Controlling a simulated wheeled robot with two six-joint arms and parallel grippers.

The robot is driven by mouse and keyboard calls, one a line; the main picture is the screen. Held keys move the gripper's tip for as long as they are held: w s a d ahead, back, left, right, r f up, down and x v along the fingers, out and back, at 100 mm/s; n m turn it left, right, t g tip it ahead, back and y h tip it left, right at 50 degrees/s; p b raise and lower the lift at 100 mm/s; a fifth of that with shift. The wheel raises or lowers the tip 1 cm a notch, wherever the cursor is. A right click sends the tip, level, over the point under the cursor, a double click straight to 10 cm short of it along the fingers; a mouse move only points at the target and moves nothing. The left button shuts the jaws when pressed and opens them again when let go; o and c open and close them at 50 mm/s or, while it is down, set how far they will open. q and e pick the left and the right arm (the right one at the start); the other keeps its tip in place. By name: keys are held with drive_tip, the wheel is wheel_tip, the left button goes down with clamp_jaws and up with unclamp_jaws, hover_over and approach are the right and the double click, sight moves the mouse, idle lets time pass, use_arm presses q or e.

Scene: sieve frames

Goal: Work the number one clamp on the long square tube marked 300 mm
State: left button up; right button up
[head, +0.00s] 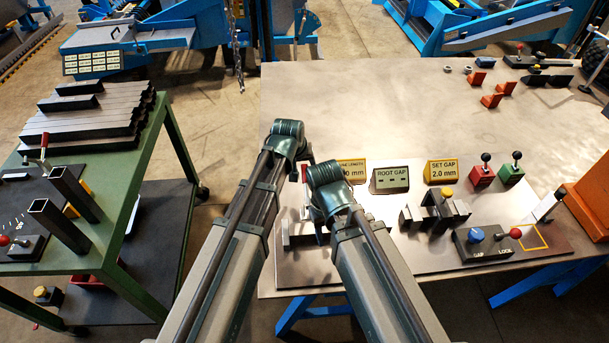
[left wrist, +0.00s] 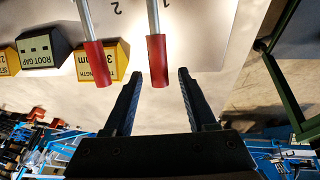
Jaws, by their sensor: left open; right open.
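Two red clamp handles show in the left wrist view: one (left wrist: 158,62) stands between the parted fingers of my left gripper (left wrist: 157,75), the other (left wrist: 97,62) is beside it, outside the fingers. In the head view my left gripper (head: 302,156) is over the fixture plate (head: 305,272), beside a red handle (head: 305,172). My right gripper (head: 317,212) is lower, close to it, its fingertips mostly hidden. Both are open. No tube marked 300 mm is clearly visible.
A partly hidden yellow length sign (head: 352,170), the ROOT GAP sign (head: 391,180) and the SET GAP sign (head: 442,171) stand close behind. A gap and lock box (head: 485,243) is at right. Square tubes (head: 90,125) lie on the green cart. The table's upper left is clear.

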use_arm(q)
drive_tip(key=shift+b+x, duration=0.3)
drive_tip(key=shift+x, duration=0.5)
clamp_jaws()
idle(0.9)
